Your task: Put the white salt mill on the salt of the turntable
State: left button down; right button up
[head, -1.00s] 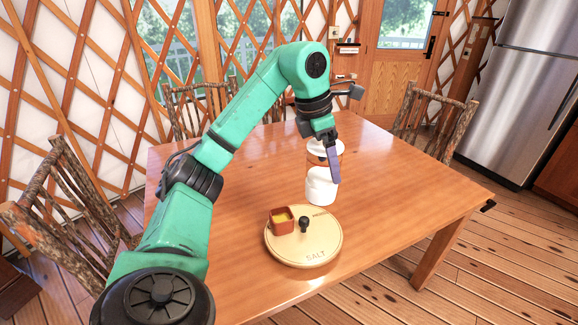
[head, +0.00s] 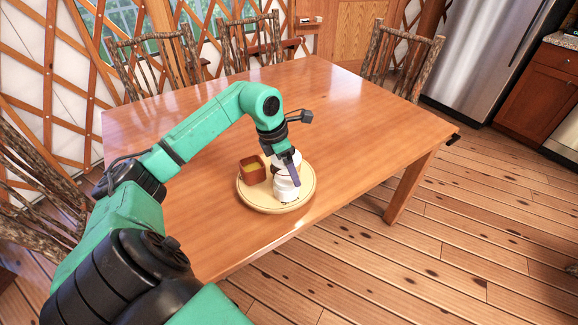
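The white salt mill (head: 286,190) is upright over the front part of the round, pale turntable (head: 252,203). I cannot tell whether its base touches the disc or is slightly above it. It covers the place where the SALT lettering showed before. My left gripper (head: 289,175) comes down on the mill from above. One purple-grey finger lies across the mill's near side; the other finger is hidden. The gripper appears shut on the mill. My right gripper is not in view.
A small reddish-brown square box (head: 252,172) with yellow contents stands on the turntable's left part, close to the mill. The wooden table (head: 340,120) is otherwise clear. Rustic branch chairs (head: 402,58) stand around it.

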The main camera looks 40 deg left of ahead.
pick_arm(q)
grip_release()
jog(key=shift+f, duration=0.1)
jog(key=v, duration=1.2)
jog(key=shift+r, duration=0.25)
